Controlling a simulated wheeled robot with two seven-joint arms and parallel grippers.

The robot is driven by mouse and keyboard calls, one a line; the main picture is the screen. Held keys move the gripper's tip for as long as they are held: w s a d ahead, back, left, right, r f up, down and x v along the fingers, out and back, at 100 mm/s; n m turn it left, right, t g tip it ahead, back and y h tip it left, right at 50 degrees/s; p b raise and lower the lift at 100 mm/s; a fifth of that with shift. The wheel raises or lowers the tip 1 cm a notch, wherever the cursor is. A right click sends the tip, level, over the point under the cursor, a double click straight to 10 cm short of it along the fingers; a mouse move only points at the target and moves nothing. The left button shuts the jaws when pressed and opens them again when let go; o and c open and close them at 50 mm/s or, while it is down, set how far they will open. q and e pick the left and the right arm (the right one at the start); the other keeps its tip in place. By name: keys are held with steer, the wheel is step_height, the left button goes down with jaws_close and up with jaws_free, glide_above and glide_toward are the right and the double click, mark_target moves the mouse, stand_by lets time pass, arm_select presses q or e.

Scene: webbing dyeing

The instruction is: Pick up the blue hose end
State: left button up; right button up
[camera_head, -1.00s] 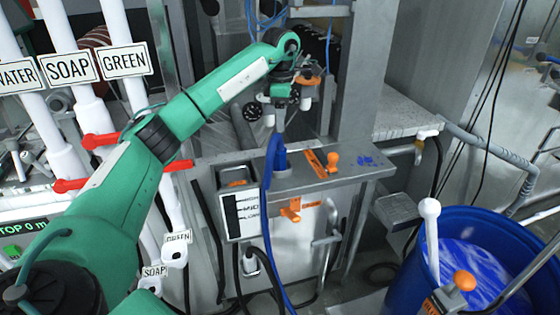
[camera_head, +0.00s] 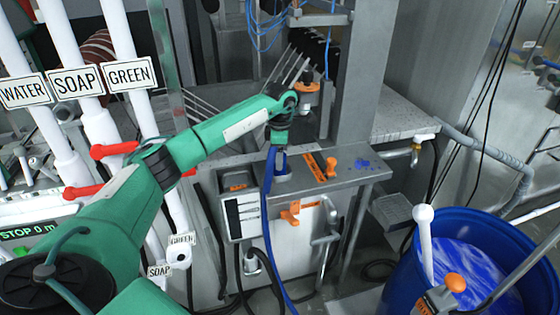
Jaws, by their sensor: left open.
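The blue hose (camera_head: 266,215) hangs down the front of the grey metal bench (camera_head: 345,178). Its upper end (camera_head: 272,160) stands at the bench's left part, beside a round grey fitting. My left arm comes in from the left, and its gripper (camera_head: 280,152) points down right at the hose end. The jaws are open and overlap the hose end in the picture. I cannot tell whether they touch it or stand around it. My right gripper is not in view.
An orange-handled valve (camera_head: 332,165) is on the bench, right of the hose end. A grey post (camera_head: 362,75) rises behind it. A blue barrel (camera_head: 400,280) of blue liquid stands at lower right. Red-handled white pipes with label signs (camera_head: 77,80) are at left.

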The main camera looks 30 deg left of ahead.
arm_select(q)
steer(key=shift+f, duration=0.95)
steer(key=c, duration=1.1)
steer(key=shift+c, duration=0.5)
steer(key=shift+r, duration=0.15)
